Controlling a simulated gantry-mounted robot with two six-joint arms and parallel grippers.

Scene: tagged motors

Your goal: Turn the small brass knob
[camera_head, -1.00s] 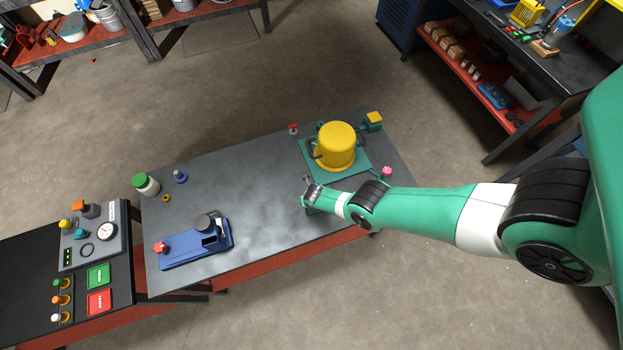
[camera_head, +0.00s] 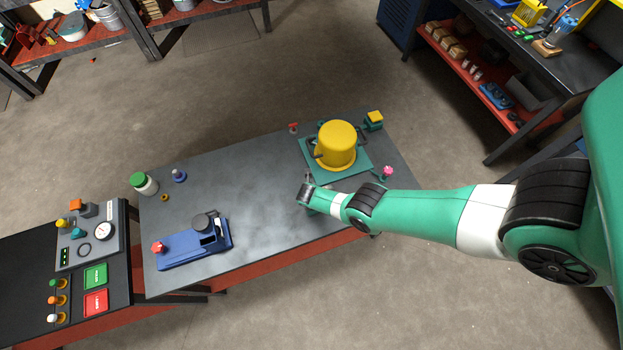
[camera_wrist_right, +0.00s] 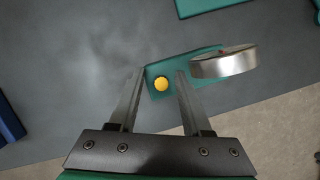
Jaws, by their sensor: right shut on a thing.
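The small brass knob (camera_wrist_right: 161,84) is a round yellow cap on a teal bar-shaped base (camera_wrist_right: 213,58) in the right wrist view. My right gripper (camera_wrist_right: 162,71) has one finger on each side of the knob and is shut on it; the exact contact is hard to see. A shiny metal disc (camera_wrist_right: 224,63) sits at the right end of the same base. In the head view my right gripper (camera_head: 305,195) is low over the right part of the bench and hides the knob. My left gripper is in neither view.
A yellow pot (camera_head: 337,143) stands on a teal plate (camera_head: 350,177) behind my gripper. A pink knob (camera_head: 387,171) is to the right. A blue fixture (camera_head: 190,252) is on the left, with a control panel (camera_head: 110,233) beyond. The middle bench (camera_head: 225,190) is clear.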

